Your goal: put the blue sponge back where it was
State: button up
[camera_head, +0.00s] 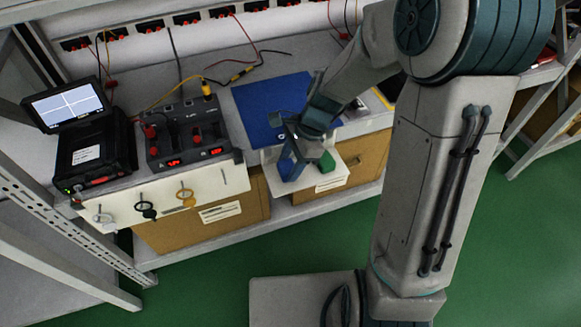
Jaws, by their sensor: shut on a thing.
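My gripper (302,146) hangs over a small white tray or shelf (311,182) at the front edge of the bench and points down. It is shut on the blue sponge (288,166), which shows as a blue block under its left side. The gripper partly hides the sponge, and I cannot tell whether its lower end touches the white surface. A green block (327,162) is to the right of the sponge, partly covered by the gripper.
A blue mat (262,104) lies on the bench behind my gripper. A power supply with red displays (187,135) and a dark case with a lit screen (86,140) stand to the left. Cardboard boxes (360,172) sit below.

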jog(key=shift+f, duration=0.7)
jog(key=shift+r, duration=0.1)
jog(key=o, duration=0.6)
